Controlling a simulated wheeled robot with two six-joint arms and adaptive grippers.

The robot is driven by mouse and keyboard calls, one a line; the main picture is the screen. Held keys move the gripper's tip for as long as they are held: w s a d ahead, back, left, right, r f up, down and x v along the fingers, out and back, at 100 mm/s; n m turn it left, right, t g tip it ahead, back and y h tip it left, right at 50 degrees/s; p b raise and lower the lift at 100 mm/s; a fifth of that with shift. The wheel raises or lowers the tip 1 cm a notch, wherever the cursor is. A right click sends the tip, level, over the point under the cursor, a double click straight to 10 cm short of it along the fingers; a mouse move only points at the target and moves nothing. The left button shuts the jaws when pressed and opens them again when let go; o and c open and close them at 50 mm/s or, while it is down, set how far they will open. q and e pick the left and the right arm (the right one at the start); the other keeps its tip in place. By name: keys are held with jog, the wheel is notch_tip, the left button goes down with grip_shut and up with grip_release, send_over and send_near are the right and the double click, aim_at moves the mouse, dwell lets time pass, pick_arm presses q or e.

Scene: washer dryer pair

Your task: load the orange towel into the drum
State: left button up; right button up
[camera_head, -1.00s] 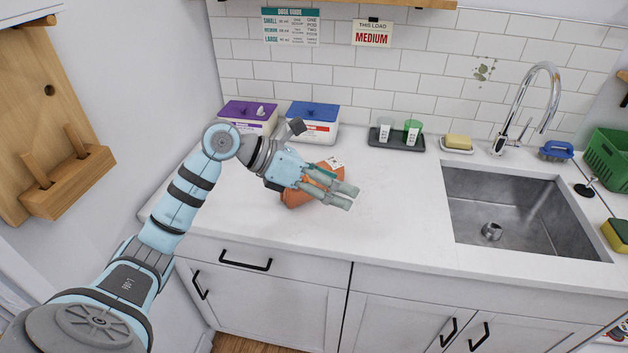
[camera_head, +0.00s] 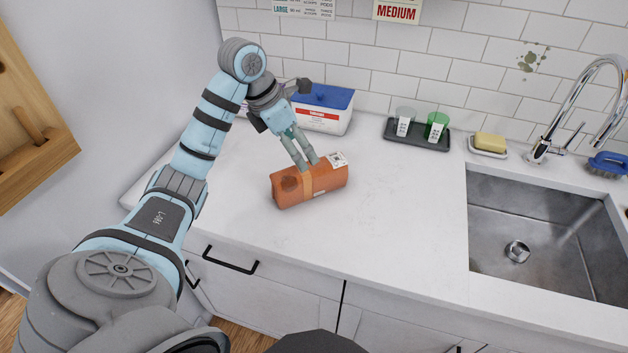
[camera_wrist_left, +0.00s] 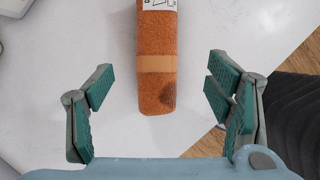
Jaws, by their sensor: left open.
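The orange towel (camera_head: 292,188) is a rolled bundle with a paler orange band and a white printed tag at one end. It lies on the white counter, left of the sink. My left gripper (camera_head: 308,168) is just above and behind the towel in the head view, pointing down at it. In the left wrist view the towel (camera_wrist_left: 157,62) lies ahead, between the lines of the two spread fingers of the left gripper (camera_wrist_left: 160,92), with clear gaps on both sides. The left gripper is open and empty. My right gripper and the drum are not in view.
A blue-lidded box (camera_head: 322,110) stands behind the gripper against the wall. A dark tray (camera_head: 416,134) with two cups, a soap dish (camera_head: 487,145) and the sink (camera_head: 535,235) are to the right. The counter (camera_head: 400,215) between towel and sink is clear.

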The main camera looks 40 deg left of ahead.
aim_at(310, 172)
pick_arm(q)
jog(key=x, duration=0.4)
jog(key=shift+s+d, duration=0.15)
jog(key=shift+s, duration=0.3)
jog(key=x, duration=0.4)
jog(key=a+x, duration=0.1)
jog(key=x, duration=0.1)
jog(key=shift+w+f, duration=0.25)
jog(key=shift+w, duration=0.15)
jog(key=shift+s, duration=0.1)
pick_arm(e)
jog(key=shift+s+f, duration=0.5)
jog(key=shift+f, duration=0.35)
pick_arm(q)
jog(key=shift+r, duration=0.1)
jog(key=c, duration=1.6)
